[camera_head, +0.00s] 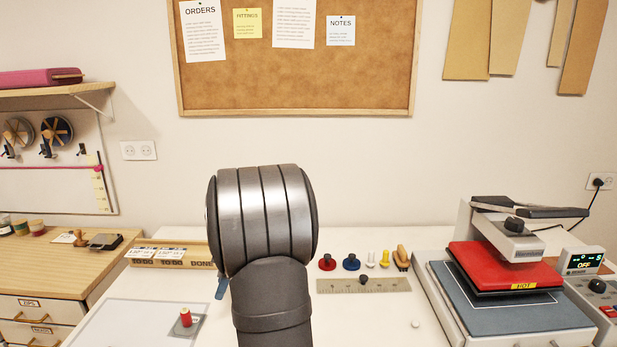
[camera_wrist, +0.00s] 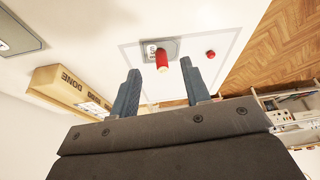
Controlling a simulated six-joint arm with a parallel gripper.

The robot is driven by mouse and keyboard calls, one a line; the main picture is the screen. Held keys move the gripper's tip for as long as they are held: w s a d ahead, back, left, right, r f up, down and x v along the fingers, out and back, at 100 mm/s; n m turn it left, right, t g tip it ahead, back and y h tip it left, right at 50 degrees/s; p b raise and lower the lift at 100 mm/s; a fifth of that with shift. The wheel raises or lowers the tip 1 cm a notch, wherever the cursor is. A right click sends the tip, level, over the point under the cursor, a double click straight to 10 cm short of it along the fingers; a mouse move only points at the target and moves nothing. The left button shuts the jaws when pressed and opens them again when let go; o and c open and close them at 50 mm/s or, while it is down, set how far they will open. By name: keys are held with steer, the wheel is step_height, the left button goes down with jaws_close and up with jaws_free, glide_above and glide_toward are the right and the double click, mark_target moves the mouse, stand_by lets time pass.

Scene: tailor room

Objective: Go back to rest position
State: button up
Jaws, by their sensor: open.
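My gripper (camera_wrist: 160,68) is open in the wrist view, with its two blue-grey fingers spread apart and nothing between them. In the head view my arm hides most of it; only a bluish finger part (camera_head: 221,287) shows left of the arm. A red thread spool (camera_head: 185,317) stands upright on a small grey pad (camera_head: 196,332) on the white board at the front left. The spool (camera_wrist: 161,58) also shows in the wrist view, beyond the fingertips and apart from them, on the labelled grey pad (camera_wrist: 172,47).
A wooden TO DO/DONE tray (camera_head: 199,253) stands behind the board, close to my arm. A heat press (camera_head: 505,265) with a red plate marked HOT is at right. Red and blue knobbed discs (camera_head: 327,262) and a metal ruler strip (camera_head: 385,285) lie between. A wooden cabinet (camera_head: 60,262) is at left.

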steer(key=w+a+f+m, duration=0.1)
steer(key=w+a, duration=0.3)
steer(key=a, duration=0.7)
steer(key=w+a+m, duration=0.1)
steer(key=w+a, duration=0.3)
steer(key=a, duration=0.8)
steer(key=shift+t, duration=0.4)
steer(key=a+f, duration=0.2)
steer(key=a, duration=0.1)
steer(key=s+a+f, duration=0.1)
steer(key=a+f, duration=0.1)
steer(key=a, duration=0.1)
steer(key=s+a+f, duration=0.1)
steer(key=a+f, duration=0.1)
steer(key=a, duration=0.1)
steer(key=shift+a, duration=0.15)
steer(key=shift+w+r, duration=0.1)
steer(key=d+r, duration=0.3)
steer(key=d, duration=0.6)
steer(key=d+r+n, duration=0.1)
steer(key=d+r, duration=0.2)
steer(key=d, duration=0.7)
steer(key=shift+d+r, duration=0.2)
steer(key=shift+r, duration=0.05)
steer(key=shift+w+a, duration=0.1)
steer(key=shift+w, duration=0.05)
